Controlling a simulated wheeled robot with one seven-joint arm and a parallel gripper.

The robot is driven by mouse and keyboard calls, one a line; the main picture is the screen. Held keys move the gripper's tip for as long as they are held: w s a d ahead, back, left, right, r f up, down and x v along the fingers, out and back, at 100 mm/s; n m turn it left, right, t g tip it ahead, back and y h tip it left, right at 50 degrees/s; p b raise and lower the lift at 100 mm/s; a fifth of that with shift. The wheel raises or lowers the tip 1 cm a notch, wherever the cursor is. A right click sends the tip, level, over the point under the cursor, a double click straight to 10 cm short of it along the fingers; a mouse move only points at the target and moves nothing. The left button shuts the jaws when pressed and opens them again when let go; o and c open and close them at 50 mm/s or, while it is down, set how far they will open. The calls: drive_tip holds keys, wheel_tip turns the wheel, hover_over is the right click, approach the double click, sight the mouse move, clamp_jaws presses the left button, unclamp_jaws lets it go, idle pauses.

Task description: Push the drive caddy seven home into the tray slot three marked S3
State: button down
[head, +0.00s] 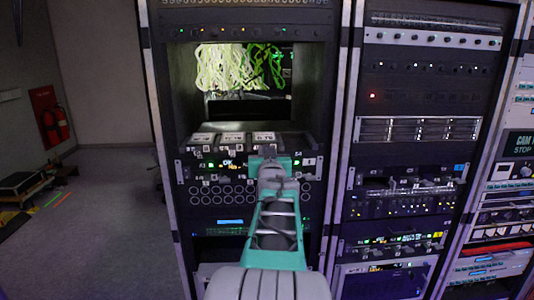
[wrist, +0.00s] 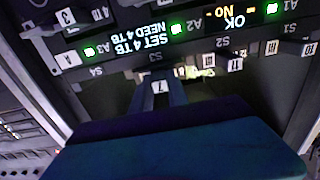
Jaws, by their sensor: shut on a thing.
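The drive caddy seven (wrist: 160,87), with a white 7 tag, is between the fingers of my gripper (wrist: 161,98). My gripper is shut on it. In the wrist view the caddy lies right in line with the slot mark S3 (wrist: 156,58), at the tray front. How deep it sits in the slot cannot be told, since the fingers and the teal gripper body hide most of it. In the head view my gripper (head: 270,165) reaches the rack front at tray height and covers the caddy and the slot.
The tray front (wrist: 120,48) has lit displays, green lights and marks S1, S2 and S4 beside S3. Tags 11 (wrist: 235,64) and 12 are close by on the right; tags 3 and 4 are on the left. White-labelled units (head: 233,139) stand on the shelf above.

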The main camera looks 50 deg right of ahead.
drive_tip(key=shift+w+d+r, duration=0.15)
drive_tip(key=shift+w+d, duration=0.2)
drive_tip(key=c, duration=1.4)
unclamp_jaws()
drive_tip(key=shift+o, duration=1)
drive_tip(key=shift+f, duration=0.2)
drive_tip(key=b+v, duration=0.2)
drive_tip(key=v, duration=0.5)
drive_tip(key=shift+s+a+b, duration=0.25)
drive_tip(key=shift+s+b, duration=0.05)
drive_tip(key=shift+b, duration=0.1)
drive_tip(key=shift+r, duration=0.1)
